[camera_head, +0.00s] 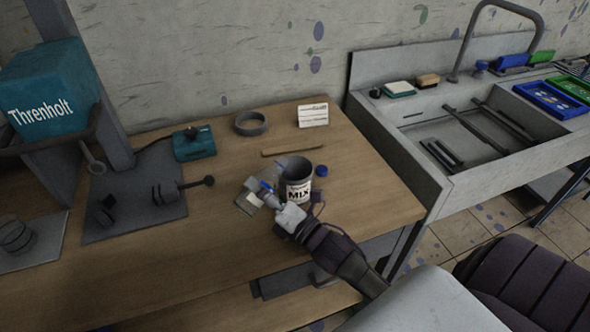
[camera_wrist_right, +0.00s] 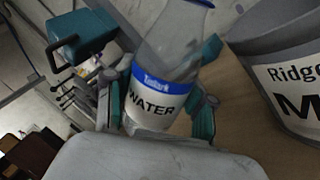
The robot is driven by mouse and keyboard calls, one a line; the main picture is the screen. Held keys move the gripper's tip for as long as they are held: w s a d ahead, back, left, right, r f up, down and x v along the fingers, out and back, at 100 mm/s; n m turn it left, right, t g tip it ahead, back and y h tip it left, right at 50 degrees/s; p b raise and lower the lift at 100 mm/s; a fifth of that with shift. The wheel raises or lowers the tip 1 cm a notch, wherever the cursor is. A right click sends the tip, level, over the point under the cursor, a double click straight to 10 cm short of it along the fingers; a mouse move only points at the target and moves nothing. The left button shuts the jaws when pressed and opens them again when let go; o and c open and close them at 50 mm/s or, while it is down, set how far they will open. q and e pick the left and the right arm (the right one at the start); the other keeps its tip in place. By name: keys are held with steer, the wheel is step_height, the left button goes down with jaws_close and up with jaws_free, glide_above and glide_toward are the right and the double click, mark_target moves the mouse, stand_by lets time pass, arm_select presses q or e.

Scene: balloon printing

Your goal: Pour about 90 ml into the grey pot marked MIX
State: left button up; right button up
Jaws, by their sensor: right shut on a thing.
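The grey pot marked MIX (camera_head: 298,187) stands on the wooden table. Its label also shows at the right edge of the wrist view (camera_wrist_right: 296,95). My right gripper (camera_head: 276,203) is just left of and in front of the pot. It is shut on a clear bottle labelled WATER (camera_wrist_right: 158,98), with a finger on each side of the label. The bottle's blue-banded label (camera_head: 266,187) shows small beside the pot in the head view. My left gripper is not in view.
A blue cap (camera_head: 321,171) lies right of the pot. A wooden stick (camera_head: 292,147), a grey ring (camera_head: 251,123) and a white card (camera_head: 313,114) lie behind. A teal box (camera_head: 194,143) stands back left. The sink (camera_head: 455,150) is at right. The table's front left is clear.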

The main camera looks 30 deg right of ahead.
mark_target(260, 178)
steer(key=m, duration=0.1)
steer(key=r+m+h+p, duration=0.1)
steer(key=m, duration=0.1)
steer(key=shift+a+r, duration=0.2)
steer(key=shift+r, duration=0.1)
steer(key=shift+d+r+m+t+p, duration=0.45)
steer(key=shift+m+p, duration=0.1)
steer(key=shift+m, duration=0.25)
steer(key=shift+h, duration=0.3)
steer(key=shift+d+r+m+h+p, duration=0.1)
steer(key=shift+r+m+h+p, duration=0.3)
steer(key=shift+r+m+p, duration=0.5)
steer(key=shift+a+f+m, duration=0.2)
steer(key=shift+m, duration=0.2)
steer(key=shift+a+r, duration=0.1)
steer(key=shift+a, duration=0.05)
steer(key=shift+s, duration=0.1)
steer(key=shift+r+m+h+p, duration=0.5)
steer(key=shift+r+m+p, duration=0.15)
steer(key=shift+m+p, duration=0.6)
stand_by(0.3)
